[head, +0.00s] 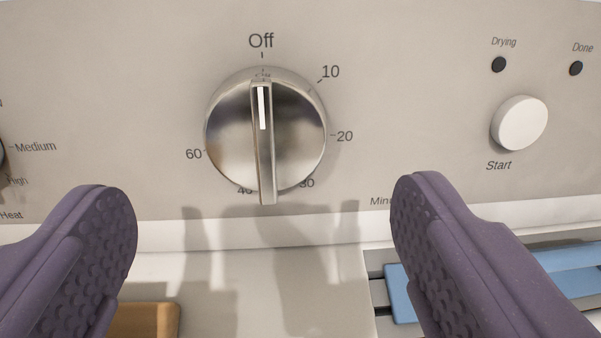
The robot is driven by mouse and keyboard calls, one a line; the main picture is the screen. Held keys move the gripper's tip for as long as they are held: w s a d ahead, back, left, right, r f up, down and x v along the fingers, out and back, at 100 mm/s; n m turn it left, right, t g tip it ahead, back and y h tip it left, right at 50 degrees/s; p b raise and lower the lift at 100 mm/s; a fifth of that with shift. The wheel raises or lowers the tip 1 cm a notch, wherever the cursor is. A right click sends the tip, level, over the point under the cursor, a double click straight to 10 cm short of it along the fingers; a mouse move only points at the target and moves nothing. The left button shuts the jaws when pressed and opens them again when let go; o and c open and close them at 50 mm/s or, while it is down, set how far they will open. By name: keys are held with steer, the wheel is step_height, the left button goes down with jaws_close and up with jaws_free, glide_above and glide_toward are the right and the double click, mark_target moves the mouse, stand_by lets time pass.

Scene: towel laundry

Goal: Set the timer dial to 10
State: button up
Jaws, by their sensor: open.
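The timer dial (232,135) is a round brushed-metal knob with a raised upright grip bar across its middle. The white line on the bar points straight up at the "Off" mark. The "10" label (330,72) lies to the upper right of the dial, with "20" on its right side and "30", "40" and "60" around the lower part. My gripper (263,210) is open and empty. Its two purple padded fingers are wide apart, one to the lower left and one to the lower right of the dial. Neither appears to touch it.
A white Start button (519,123) is at the right, below the dark Drying (498,64) and Done (576,68) lights. A heat dial is partly cut off at the left edge. Below the panel are a brown object (145,320) and a blue object (403,293).

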mark_target(265, 146)
steer(key=b+x, duration=0.1)
steer(key=x, duration=0.5)
steer(key=shift+f, duration=0.1)
